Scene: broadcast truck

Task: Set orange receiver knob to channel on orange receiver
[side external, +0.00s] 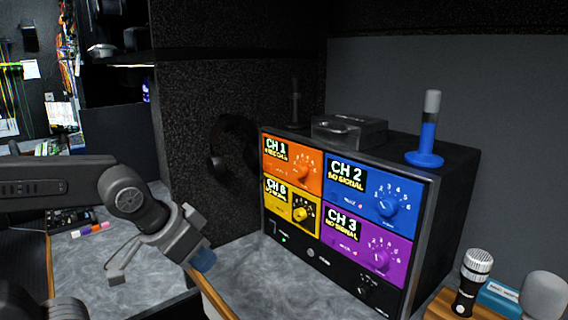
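The orange receiver (283,166) is the upper left panel of a black rack unit. Its display reads CH 1, with a smaller line under it too small to read surely. The orange receiver knob (305,173) is at the panel's lower right, with small numbers around it; its exact pointer direction is too small to tell. My gripper (203,260) is left of the rack and lower than the orange panel, tilted down to the right. A bluish tip shows at its end. It is clear of the knob, and the gap between its fingers cannot be made out.
The rack also holds blue CH 2 (370,185), yellow CH 6 (280,202) and purple CH 3 (350,243) panels. A blue antenna (426,140) and a grey box (348,132) stand on top. Microphones (472,281) stand at right. Grey counter lies before the rack.

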